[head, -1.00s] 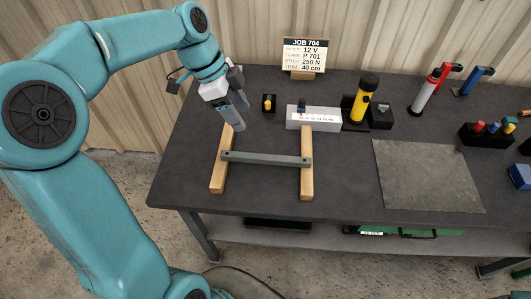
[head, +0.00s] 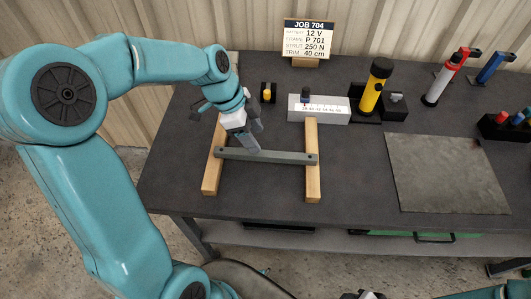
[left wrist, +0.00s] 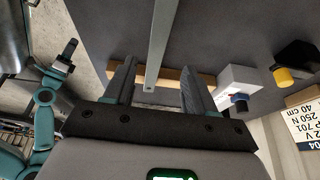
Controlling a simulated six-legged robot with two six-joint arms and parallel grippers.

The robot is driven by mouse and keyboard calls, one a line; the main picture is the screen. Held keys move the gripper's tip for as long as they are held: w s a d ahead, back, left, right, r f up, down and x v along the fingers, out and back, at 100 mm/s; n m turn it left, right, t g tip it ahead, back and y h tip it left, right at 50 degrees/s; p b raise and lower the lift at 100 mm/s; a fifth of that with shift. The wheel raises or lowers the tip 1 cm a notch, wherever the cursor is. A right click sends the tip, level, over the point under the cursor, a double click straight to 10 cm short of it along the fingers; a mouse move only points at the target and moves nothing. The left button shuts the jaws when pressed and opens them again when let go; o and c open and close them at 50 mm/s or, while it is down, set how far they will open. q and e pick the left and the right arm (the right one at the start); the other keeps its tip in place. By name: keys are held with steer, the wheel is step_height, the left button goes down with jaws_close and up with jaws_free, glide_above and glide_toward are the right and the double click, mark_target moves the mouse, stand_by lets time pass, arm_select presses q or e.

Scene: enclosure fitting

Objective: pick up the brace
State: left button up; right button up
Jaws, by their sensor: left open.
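The brace, a long grey bar (head: 285,157) with a hole near each end, lies across two wooden strips, left (head: 213,165) and right (head: 312,160), on the dark bench. My left gripper (head: 255,140) is open and empty, pointing down at the left half of the brace. In the left wrist view, the brace (left wrist: 160,45) runs between the open fingers (left wrist: 158,88), with a gap on each side. I cannot tell how far the fingertips are above it. My right gripper does not show clearly in any view.
Behind the brace stand a white marked block (head: 322,116), a small black holder with a yellow part (head: 267,93), a yellow torch (head: 375,85) and a job sign (head: 308,40). A grey mat (head: 445,175) lies to the right. The bench front is clear.

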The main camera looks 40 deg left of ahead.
mark_target(265, 153)
arm_select(q)
steer(key=shift+s+d+f, duration=0.1)
steer(key=shift+d+f, duration=0.1)
steer(key=shift+f, duration=0.4)
steer(key=p+x, duration=0.1)
steer(key=x, duration=0.4)
steer(key=shift+d, duration=0.1)
jaws_close()
